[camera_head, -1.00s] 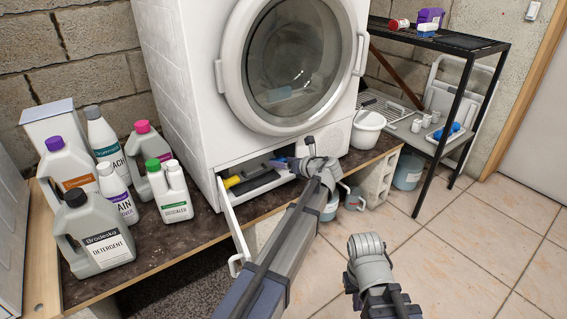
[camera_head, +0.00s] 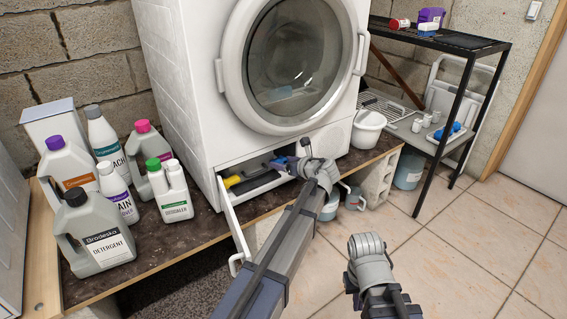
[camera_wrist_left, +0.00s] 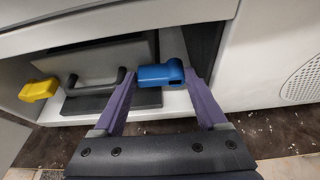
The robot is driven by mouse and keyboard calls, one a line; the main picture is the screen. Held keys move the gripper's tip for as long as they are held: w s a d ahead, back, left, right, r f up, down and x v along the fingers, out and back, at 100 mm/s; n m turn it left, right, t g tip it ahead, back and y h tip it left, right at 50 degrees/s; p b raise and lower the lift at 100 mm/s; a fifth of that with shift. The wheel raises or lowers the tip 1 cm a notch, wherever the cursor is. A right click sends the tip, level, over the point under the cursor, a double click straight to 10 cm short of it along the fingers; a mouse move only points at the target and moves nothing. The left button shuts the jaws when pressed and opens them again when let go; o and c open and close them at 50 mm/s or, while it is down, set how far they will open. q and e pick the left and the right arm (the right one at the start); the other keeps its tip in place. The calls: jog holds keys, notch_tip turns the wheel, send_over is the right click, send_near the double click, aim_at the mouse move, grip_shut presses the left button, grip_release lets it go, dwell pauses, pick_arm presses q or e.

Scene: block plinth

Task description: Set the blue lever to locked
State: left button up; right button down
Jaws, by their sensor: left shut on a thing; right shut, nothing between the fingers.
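The blue lever (camera_wrist_left: 160,75) sits in the open low compartment under the washer door. In the left wrist view it lies between the two purple fingers of my left gripper (camera_wrist_left: 163,92), which is shut on it. In the head view my left gripper (camera_head: 292,163) reaches into the right end of the compartment, its wrist hiding part of it. A yellow lever (camera_wrist_left: 39,90) is at the compartment's left end, also in the head view (camera_head: 231,181). No lock marking is readable. My right gripper (camera_head: 367,246) is shut and empty over the floor, its fingertips hard to make out.
The compartment's white flap (camera_head: 233,222) hangs open at the front. Several detergent bottles (camera_head: 108,241) stand at left on the dark bench top (camera_head: 170,236). A white tub (camera_head: 367,133) stands right of the washer (camera_head: 170,80). A black rack (camera_head: 465,100) stands at right; the tiled floor (camera_head: 480,240) is open.

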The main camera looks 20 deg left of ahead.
pick_arm(q)
jog(key=o, duration=1.1)
jog(key=p+v, duration=0.3)
jog(key=v, duration=0.5)
